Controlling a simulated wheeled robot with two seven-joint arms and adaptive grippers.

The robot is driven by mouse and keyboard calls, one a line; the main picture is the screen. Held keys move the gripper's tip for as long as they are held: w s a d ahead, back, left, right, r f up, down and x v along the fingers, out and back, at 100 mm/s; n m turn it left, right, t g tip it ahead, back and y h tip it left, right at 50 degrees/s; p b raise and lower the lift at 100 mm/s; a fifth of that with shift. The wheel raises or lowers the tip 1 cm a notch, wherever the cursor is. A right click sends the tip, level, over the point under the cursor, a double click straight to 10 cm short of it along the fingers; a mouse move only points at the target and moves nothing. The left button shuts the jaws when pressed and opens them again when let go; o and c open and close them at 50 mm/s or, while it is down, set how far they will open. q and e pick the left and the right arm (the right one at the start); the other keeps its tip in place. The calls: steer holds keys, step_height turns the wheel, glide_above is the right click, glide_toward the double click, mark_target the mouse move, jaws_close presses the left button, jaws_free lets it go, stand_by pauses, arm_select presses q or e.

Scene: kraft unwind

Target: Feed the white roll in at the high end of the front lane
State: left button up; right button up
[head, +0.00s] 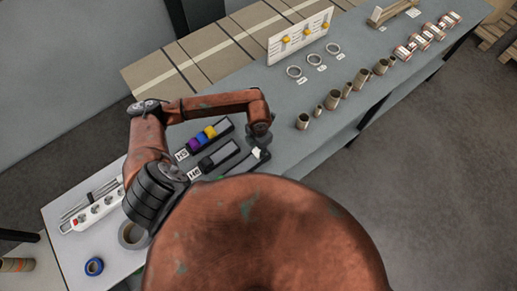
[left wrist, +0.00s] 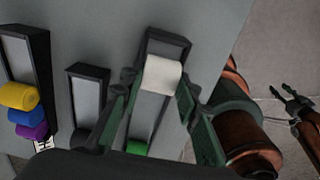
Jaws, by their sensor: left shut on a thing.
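My left gripper (head: 260,146) is shut on the white roll (left wrist: 162,73), which lies between its two fingers (left wrist: 157,85) in the left wrist view. The roll also shows as a small white spot in the head view (head: 257,153). It is over the upper part of the front lane (left wrist: 168,42), a dark-walled channel with a grey floor. I cannot tell whether the roll touches the lane floor. A green roll (left wrist: 137,147) lies at the lane's other end. My right gripper (left wrist: 291,103) shows at the right edge of the left wrist view, fingers apart and empty.
Beside the front lane are a shorter middle lane (left wrist: 88,72) and a back lane (left wrist: 20,50) with yellow, blue and purple rolls. A power strip (head: 92,210) and tape rolls lie at the left. Cardboard tubes (head: 333,99) and metal rings stand farther right.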

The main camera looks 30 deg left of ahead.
arm_select(q)
steer(key=shift+f, duration=0.4)
arm_select(e)
steer(key=shift+a+f, duration=0.25)
steer(key=shift+f, duration=0.15)
steer(key=shift+w+a, duration=0.1)
arm_select(q)
steer(key=o, duration=1)
steer(key=shift+o, duration=0.7)
arm_select(e)
steer(key=shift+d, duration=0.2)
arm_select(q)
steer(key=shift+o, duration=0.7)
steer(key=shift+o, duration=1)
arm_select(e)
steer(key=shift+d, duration=0.15)
arm_select(q)
steer(key=shift+r, duration=0.15)
arm_select(e)
steer(key=shift+r, duration=0.15)
